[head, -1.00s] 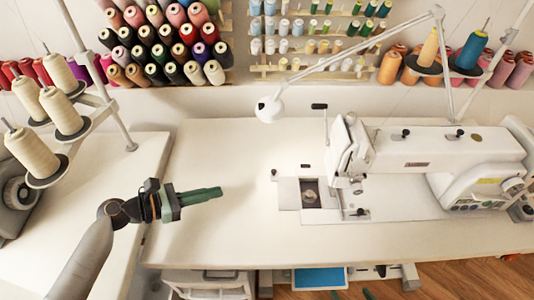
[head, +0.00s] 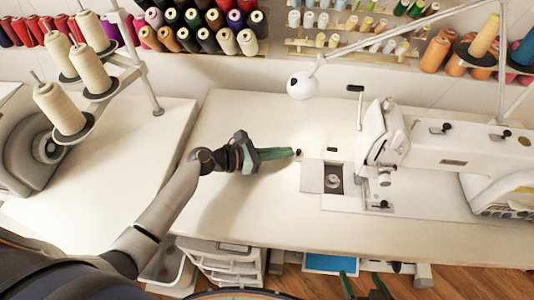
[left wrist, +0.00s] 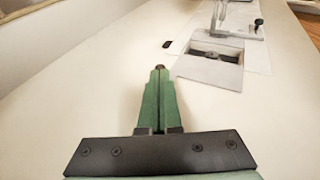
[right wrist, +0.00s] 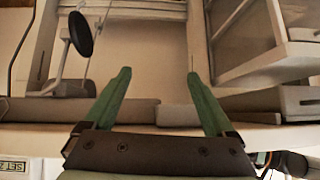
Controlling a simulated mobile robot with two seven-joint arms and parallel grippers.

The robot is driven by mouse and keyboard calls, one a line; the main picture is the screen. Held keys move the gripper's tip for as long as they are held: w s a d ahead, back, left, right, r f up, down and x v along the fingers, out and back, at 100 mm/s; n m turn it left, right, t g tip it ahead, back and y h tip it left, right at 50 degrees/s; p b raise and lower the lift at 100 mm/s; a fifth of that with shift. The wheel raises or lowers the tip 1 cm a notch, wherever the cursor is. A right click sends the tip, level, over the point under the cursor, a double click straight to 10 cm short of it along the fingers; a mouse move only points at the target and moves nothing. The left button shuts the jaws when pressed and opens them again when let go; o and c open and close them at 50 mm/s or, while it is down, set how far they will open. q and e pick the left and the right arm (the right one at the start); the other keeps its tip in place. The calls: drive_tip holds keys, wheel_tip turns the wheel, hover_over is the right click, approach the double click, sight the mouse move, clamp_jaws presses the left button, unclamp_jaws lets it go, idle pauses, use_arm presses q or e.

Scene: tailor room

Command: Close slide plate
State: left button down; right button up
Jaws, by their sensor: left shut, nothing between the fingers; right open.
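The slide plate (head: 312,177) is a light metal plate at the left of the sewing machine's bed. A dark square opening (head: 333,179) shows beside it, to its right. The plate also shows in the left wrist view (left wrist: 196,70). My left gripper (head: 293,153) is shut and empty, low over the table. Its tips are at a small dark knob just left of the plate; I cannot tell whether they touch. The knob shows beyond the tips in the left wrist view (left wrist: 160,67). My right gripper (head: 364,287) is open and empty below the table's front edge.
The white sewing machine (head: 400,140) stands right of the plate. A lamp (head: 303,85) hangs behind it. A thread stand (head: 70,132) with cones is at the left. The tabletop (head: 240,210) around my left arm is clear. Drawers (head: 228,262) stand below.

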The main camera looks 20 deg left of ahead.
sight(309, 161)
use_arm(q)
drive_tip(key=shift+w+d+f, duration=0.15)
drive_tip(key=shift+w+d, duration=0.15)
drive_tip(key=shift+d, duration=0.1)
use_arm(e)
drive_tip(key=shift+w+r, duration=0.15)
drive_tip(key=shift+w, duration=0.15)
drive_tip(key=shift+r, duration=0.1)
use_arm(q)
drive_tip(key=d, duration=0.1)
drive_tip(key=p, duration=0.1)
drive_tip(key=d, duration=0.1)
drive_tip(key=shift+w+d+r+p, duration=0.25)
drive_tip(key=shift+d+r+p, duration=0.05)
drive_tip(key=d, duration=0.3)
drive_tip(key=shift+w+f+p, duration=0.15)
drive_tip(key=shift+w+p, duration=0.15)
drive_tip(key=shift+p, duration=0.1)
drive_tip(key=shift+d, duration=0.35)
use_arm(e)
drive_tip(key=shift+s+d+r+h, duration=0.3)
drive_tip(key=shift+s+d+r, duration=0.1)
drive_tip(key=shift+s+d, duration=0.3)
drive_tip(key=shift+a, duration=0.1)
drive_tip(key=shift+r, duration=0.15)
